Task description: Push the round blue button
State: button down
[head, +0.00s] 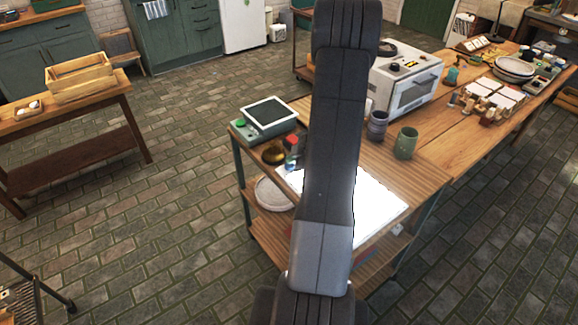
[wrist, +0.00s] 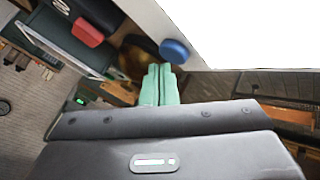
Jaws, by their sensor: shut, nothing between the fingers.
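The round blue button (wrist: 174,50) shows in the wrist view, just beyond and slightly right of my gripper's fingertips. My gripper (wrist: 159,69) has its two green fingers pressed together with nothing between them. In the picture the fingertips lie very close to the button's lower left edge; I cannot tell whether they touch. A red button (wrist: 88,32) is to the left, apart from the fingers. In the head view my arm covers the middle of the cart, and I cannot make out the blue button or my fingers there.
A bright white panel (head: 380,207) lies on the wooden cart. A screen device (head: 268,112), a brass bowl (head: 273,154) and a red-topped item (head: 291,141) stand at its left. Two cups, grey (head: 377,126) and green (head: 406,143), and a white oven (head: 408,85) are behind.

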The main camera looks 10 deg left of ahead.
aim_at(292, 167)
jog(key=shift+f+b, duration=0.35)
jog(key=shift+f, duration=0.15)
dwell(0.6)
jog(key=shift+r+p, duration=0.95)
jog(key=shift+r, duration=0.05)
notch_tip(292, 167, up, 6)
jog(key=p, duration=0.5)
jog(key=shift+p, duration=0.4)
